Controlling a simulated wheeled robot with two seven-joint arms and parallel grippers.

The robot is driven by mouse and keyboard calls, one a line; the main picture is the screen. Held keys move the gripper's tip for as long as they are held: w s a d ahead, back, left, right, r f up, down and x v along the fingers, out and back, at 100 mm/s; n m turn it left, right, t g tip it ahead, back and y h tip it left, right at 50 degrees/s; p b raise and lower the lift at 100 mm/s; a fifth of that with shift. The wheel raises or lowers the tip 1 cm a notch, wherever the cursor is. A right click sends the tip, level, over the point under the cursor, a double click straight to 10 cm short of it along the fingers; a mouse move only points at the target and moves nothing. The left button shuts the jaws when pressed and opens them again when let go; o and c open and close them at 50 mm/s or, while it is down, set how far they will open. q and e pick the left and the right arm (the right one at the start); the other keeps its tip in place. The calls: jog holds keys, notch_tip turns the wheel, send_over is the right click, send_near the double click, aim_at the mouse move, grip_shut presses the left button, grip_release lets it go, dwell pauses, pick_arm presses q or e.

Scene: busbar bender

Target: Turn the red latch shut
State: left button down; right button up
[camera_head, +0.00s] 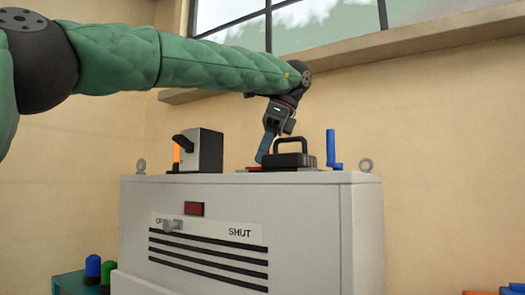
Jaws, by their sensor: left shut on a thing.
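The light grey cabinet (235,190) fills the lower middle of the head view. On its front a white label strip (206,229) reads "SHUT" at its right end and begins "OP" at its left, partly covered by a grey knob (172,225). A small red block (194,208) sits just above the strip; a flat red piece (252,169) also shows on the cabinet top. I cannot tell which is the latch. My left gripper (266,148) points down at the cabinet top beside a black handled block (293,155). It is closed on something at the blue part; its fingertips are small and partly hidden.
A black and grey box (201,150) with an orange strip stands left on the cabinet top. A blue upright piece (331,149) and a lifting ring (366,165) stand at the right. Blue and green cylinders (93,268) sit on a teal surface at lower left.

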pick_arm(q)
jog(key=shift+r, duration=0.1)
jog(key=c, duration=1.4)
grip_release()
jog(key=shift+w+d, duration=0.1)
pick_arm(e)
jog(key=shift+d, duration=0.15)
pick_arm(q)
jog(key=shift+d+r, duration=0.15)
jog(key=shift+r, duration=0.3)
jog(key=p+v, duration=0.1)
jog(key=v, duration=0.4)
jog(key=shift+d+r, duration=0.15)
jog(key=shift+r, duration=0.1)
jog(key=shift+d+r, duration=0.2)
jog(key=shift+r, duration=0.3)
pick_arm(e)
jog(key=s, duration=0.1)
jog(key=s+f, duration=0.1)
jog(key=s, duration=0.1)
jog(key=shift+d+f, duration=0.1)
jog(key=shift+d, duration=0.1)
jog(key=shift+w, duration=0.1)
